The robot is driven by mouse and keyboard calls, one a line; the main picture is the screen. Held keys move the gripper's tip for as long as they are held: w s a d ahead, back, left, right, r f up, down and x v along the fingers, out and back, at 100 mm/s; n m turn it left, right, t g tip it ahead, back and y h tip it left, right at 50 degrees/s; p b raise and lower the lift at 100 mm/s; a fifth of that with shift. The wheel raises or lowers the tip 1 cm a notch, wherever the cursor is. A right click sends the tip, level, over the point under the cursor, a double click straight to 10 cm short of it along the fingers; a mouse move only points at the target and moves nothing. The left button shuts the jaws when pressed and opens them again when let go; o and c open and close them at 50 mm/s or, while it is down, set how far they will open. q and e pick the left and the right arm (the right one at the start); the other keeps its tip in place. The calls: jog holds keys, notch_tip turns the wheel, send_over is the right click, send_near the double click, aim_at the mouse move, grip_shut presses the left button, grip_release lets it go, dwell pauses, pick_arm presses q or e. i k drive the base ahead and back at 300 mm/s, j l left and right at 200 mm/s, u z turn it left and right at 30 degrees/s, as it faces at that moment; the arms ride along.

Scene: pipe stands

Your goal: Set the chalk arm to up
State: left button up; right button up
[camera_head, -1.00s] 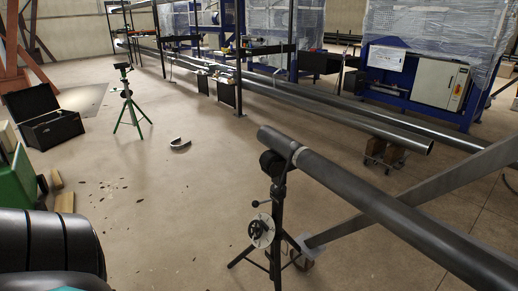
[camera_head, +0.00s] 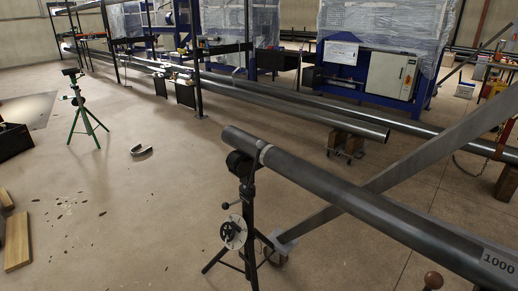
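No lever that I can surely call the chalk arm shows. A black pipe stand (camera_head: 249,215) stands upright on splayed legs at the middle front. It carries a chalk-white disc (camera_head: 234,232) with a dark crank hub, and a short thin lever (camera_head: 228,205) with a dark knob sticks out to the left above it. A brown ball knob (camera_head: 433,280) shows at the bottom edge, right of the stand; what it belongs to is cut off. A green stand (camera_head: 80,110) stands farther back at the left. Neither of my grippers is in view.
A curved metal piece (camera_head: 141,150) and a wooden plank (camera_head: 17,242) lie on the floor. The floor at left centre is mostly clear.

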aim_at(261, 145)
jog(key=i+j, duration=0.15)
jog(key=i, duration=0.2)
jog(key=i+j, duration=0.15)
jog(key=i, duration=0.2)
jog(key=i+z, duration=0.1)
jog(key=z, duration=0.25)
jog(key=j+z, duration=0.1)
jog(key=z, duration=0.25)
jog(key=i+j+z, duration=0.1)
jog(key=z, duration=0.25)
